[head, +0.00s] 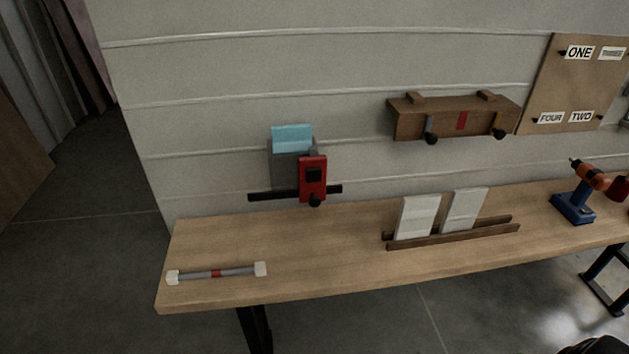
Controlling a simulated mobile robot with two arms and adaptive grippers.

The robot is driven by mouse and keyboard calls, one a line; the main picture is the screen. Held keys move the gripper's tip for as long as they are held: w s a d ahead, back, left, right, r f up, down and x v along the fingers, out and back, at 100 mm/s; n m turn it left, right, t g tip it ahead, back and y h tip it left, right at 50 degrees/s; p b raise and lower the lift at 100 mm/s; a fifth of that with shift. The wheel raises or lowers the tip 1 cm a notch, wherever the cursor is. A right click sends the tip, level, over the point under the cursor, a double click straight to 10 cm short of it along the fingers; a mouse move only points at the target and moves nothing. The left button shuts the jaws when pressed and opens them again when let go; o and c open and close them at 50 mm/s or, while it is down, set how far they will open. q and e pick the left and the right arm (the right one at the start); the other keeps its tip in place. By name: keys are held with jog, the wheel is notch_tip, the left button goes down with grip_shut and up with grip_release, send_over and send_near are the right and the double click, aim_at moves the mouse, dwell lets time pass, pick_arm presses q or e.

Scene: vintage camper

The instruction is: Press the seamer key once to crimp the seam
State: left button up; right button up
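A red unit (306,188) with a dark square on its face, which looks like the seamer and its key, is at the wall above the left part of the bench. A grey body with a light-blue sheet (292,139) on top stands behind it. A black bar (270,196) runs across its lower part, with a black knob (315,202) beneath. I cannot tell whether the dark square is pressed.
The wooden bench (340,265) holds a grey rod with white ends (240,271), two white panels (464,210) in a wooden rack and an orange drill (590,175). A wooden box (455,118) and a labelled board (575,90) are on the wall. The bench before the red unit is clear.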

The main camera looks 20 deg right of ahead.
grip_shut()
dwell(1.4)
